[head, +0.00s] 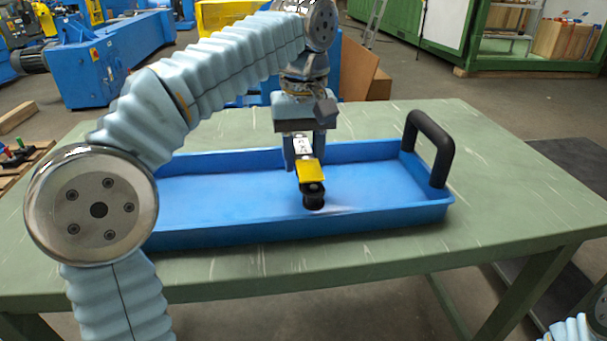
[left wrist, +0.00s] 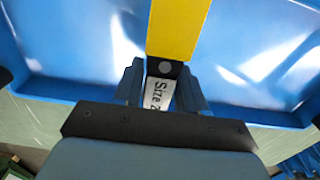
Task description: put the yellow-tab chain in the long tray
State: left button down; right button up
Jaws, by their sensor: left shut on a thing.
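My left gripper (head: 304,158) is shut on the yellow-tab chain and holds it over the middle of the long blue tray (head: 270,234). The chain's flat yellow tab (head: 312,171) points toward the front of the tray, with a dark end piece (head: 313,196) beyond it. I cannot tell whether that dark piece touches the tray floor. In the left wrist view the yellow tab (left wrist: 178,28) runs up from between the fingers (left wrist: 160,88). A white label reading "Size" (left wrist: 158,94) lies between them. My right gripper is not in view.
The tray stands on a green table (head: 500,180) and has a black handle (head: 430,148) standing up at its right end. The tray floor looks otherwise empty where visible. A wooden board with small coloured pieces (head: 18,155) lies at the far left. The table's right side is clear.

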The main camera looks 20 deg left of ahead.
pick_arm(q)
jog(key=f, duration=0.1)
jog(key=w+f, duration=0.1)
jog(key=f, duration=0.1)
jog(key=f+b, duration=0.1)
jog(key=shift+w+a+f, duration=0.2)
jog(key=shift+a+f, duration=0.15)
jog(key=shift+f, duration=0.15)
jog(key=c, duration=0.6)
grip_release()
jog(key=shift+c, duration=0.2)
notch_tip(320, 180, up, 12)
jog(key=p, duration=0.4)
